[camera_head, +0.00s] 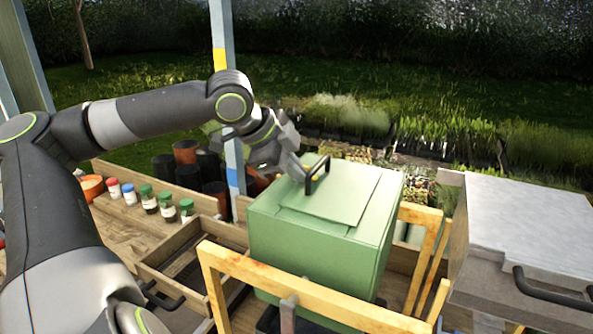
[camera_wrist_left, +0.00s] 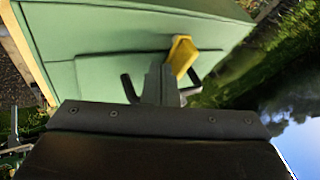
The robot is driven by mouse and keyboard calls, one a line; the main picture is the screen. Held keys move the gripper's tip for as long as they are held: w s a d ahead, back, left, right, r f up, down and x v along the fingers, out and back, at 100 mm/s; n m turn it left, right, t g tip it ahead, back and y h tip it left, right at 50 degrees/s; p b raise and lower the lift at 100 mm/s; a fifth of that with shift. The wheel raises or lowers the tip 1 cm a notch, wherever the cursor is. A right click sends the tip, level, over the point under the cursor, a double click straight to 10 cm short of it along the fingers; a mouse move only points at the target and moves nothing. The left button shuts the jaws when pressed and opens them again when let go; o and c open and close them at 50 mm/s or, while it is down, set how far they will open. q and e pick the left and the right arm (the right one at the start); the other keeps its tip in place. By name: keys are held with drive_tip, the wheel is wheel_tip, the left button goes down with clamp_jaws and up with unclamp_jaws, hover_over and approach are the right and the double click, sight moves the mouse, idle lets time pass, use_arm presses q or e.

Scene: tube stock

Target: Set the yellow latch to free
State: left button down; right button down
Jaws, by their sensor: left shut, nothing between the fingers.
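The yellow latch (camera_wrist_left: 183,54) shows in the left wrist view as a short yellow bar on top of the green box (camera_wrist_left: 100,55). In the head view only a small bit of the latch (camera_head: 314,178) shows by the black handle (camera_head: 324,167) on the lid of the green box (camera_head: 310,245). My left gripper (camera_head: 302,172) is shut and empty, right at the handle and latch. In the left wrist view its fingertips (camera_wrist_left: 160,78) are close beside the latch; I cannot tell whether they touch it.
A wooden frame (camera_head: 300,290) stands in front of the green box. An open wooden drawer (camera_head: 160,270) is to its left. Several jars (camera_head: 167,206) and dark pots stand behind the drawer. A grey box with a black handle (camera_head: 545,288) is at the right.

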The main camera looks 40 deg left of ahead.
use_arm(q)
drive_tip(key=shift+w+d+n+y+b, duration=0.1)
drive_tip(key=shift+w+n+y+b, duration=0.2)
drive_tip(key=shift+n+b, duration=0.25)
drive_tip(key=shift+w+r+p, duration=0.1)
drive_tip(key=shift+p, duration=0.2)
drive_tip(key=shift+w+d, duration=0.2)
drive_tip(key=shift+s+a, duration=0.1)
drive_tip(key=shift+s+a+f+b, duration=0.1)
drive_tip(key=shift+f+b, duration=0.15)
drive_tip(key=shift+b, duration=0.25)
drive_tip(key=shift+s+a+r+b, duration=0.1)
drive_tip(key=shift+s+a+b, duration=0.35)
drive_tip(key=shift+b, duration=1.15)
drive_tip(key=shift+s+d, duration=0.1)
